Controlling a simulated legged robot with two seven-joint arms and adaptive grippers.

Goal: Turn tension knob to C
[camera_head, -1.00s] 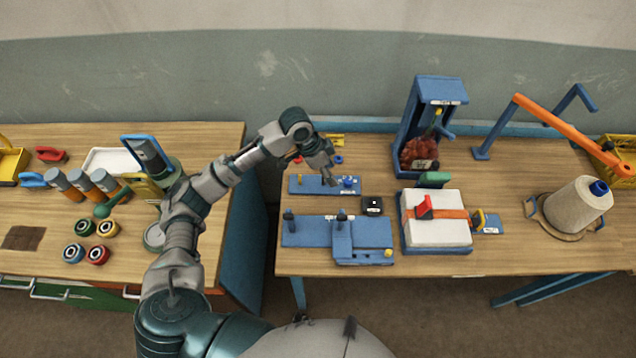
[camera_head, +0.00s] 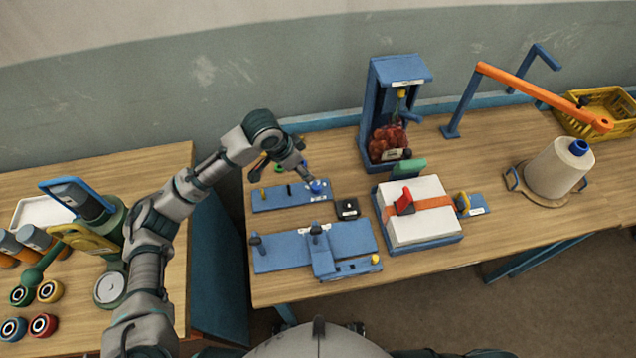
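A small blue knob (camera_head: 319,188) sits at the right end of a flat blue plate (camera_head: 280,198) on the right-hand table. I take this to be the tension knob; its letter marks are too small to read. My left arm reaches in from the left, and its gripper (camera_head: 308,181) points down at the knob's left side. The fingertips are at or very near the knob; I cannot tell whether they touch it or how far apart they are. My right gripper is out of view.
A black box (camera_head: 347,208) lies just right of the plate. A blue fixture (camera_head: 345,240) with black posts stands in front. A white block with an orange strap (camera_head: 418,222), a blue stand (camera_head: 378,110) and a thread cone (camera_head: 558,168) are further right.

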